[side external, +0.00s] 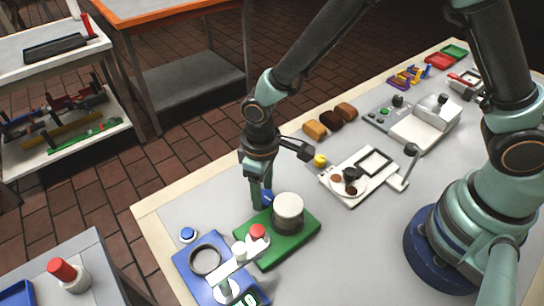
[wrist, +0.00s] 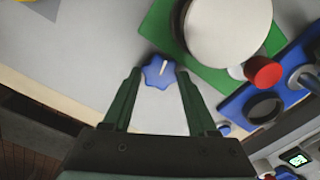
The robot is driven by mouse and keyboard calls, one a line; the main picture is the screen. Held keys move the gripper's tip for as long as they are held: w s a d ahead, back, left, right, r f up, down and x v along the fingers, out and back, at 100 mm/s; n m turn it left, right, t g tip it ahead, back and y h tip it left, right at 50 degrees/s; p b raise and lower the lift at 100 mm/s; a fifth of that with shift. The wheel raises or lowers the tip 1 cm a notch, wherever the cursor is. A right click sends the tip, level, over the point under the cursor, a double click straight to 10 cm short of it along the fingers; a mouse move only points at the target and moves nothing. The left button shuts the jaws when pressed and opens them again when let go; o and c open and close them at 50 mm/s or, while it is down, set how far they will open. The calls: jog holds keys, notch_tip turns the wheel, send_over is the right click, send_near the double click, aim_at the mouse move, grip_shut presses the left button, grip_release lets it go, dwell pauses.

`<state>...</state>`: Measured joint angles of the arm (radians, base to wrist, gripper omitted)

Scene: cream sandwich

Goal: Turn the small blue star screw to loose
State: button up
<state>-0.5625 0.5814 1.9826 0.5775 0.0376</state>
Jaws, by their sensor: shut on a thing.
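The small blue star screw (wrist: 154,76) lies between my fingertips in the wrist view, at the edge of the green base (wrist: 160,30). A pale line on its top points up and slightly right in that view. My gripper (wrist: 158,74) is shut on the star screw, one green finger on each side. In the side external view my gripper (side external: 261,196) points down, and a bit of the blue screw (side external: 267,196) shows beside the fingers. The green base (side external: 300,238) carries a white round cylinder (side external: 289,207) close to my gripper.
A yellow knob (side external: 320,160) and a white plate device (side external: 340,192) stand to the right. Bare table lies left of my gripper.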

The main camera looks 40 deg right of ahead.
aim_at(263, 195)
jog(key=o, duration=1.4)
jog(key=shift+m, duration=0.7)
notch_tip(263, 195, up, 12)
jog(key=shift+s+d+r+m+t, duration=0.65)
jog(key=shift+d+r, duration=1.25)
jog(key=shift+d, duration=1.25)
jog(key=shift+s+d+r+m+t, duration=0.4)
jog(key=shift+d+r+m+t, duration=0.5)
jog(key=shift+d+r, duration=1.6)
jog(key=shift+s+d+r+m+t, duration=0.55)
jog(key=shift+d+r+t, duration=0.55)
jog(key=shift+d, duration=2.65)
jog(key=shift+r, duration=0.15)
